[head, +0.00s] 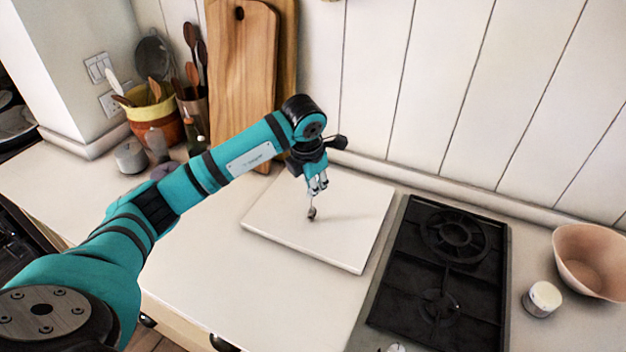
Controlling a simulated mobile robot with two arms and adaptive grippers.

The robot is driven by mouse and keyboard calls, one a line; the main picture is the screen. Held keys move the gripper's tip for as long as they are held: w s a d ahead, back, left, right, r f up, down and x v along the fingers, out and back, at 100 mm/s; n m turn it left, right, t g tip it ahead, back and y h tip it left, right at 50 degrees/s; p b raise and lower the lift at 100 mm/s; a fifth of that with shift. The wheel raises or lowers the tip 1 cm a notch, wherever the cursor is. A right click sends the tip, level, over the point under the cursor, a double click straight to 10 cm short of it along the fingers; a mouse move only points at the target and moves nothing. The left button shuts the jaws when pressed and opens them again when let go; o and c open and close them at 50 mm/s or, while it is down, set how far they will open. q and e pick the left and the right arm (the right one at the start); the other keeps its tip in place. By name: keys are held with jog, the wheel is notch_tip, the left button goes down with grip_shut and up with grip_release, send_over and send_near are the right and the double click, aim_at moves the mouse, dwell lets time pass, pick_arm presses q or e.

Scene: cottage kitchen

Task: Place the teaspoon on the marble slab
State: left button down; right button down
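The marble slab (280,228) is a pale square board lying on the counter, left of the hob. My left gripper (316,189) is above the slab, pointing down. It is shut on the teaspoon (311,212), a small, thin, dark spoon that hangs upright with its bowl down. The bowl is over the middle of the slab, very near its surface; I cannot tell whether it touches. The top of the handle is hidden between the fingers. My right gripper is not in view.
A black gas hob (440,270) is right of the slab. A pink bowl (590,262) and a small white jar (542,299) stand farther right. Wooden boards (240,70) lean on the wall behind. A yellow-red utensil pot (155,120) stands back left. The front counter is clear.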

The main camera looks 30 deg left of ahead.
pick_arm(q)
jog(key=shift+f, duration=0.15)
jog(key=c, duration=1.5)
grip_release()
jog(key=shift+r, duration=0.25)
jog(key=b+v, duration=0.3)
jog(key=v, duration=0.8)
jog(key=shift+s+r, duration=0.1)
jog(key=shift+r, duration=0.3)
jog(key=shift+f, duration=0.1)
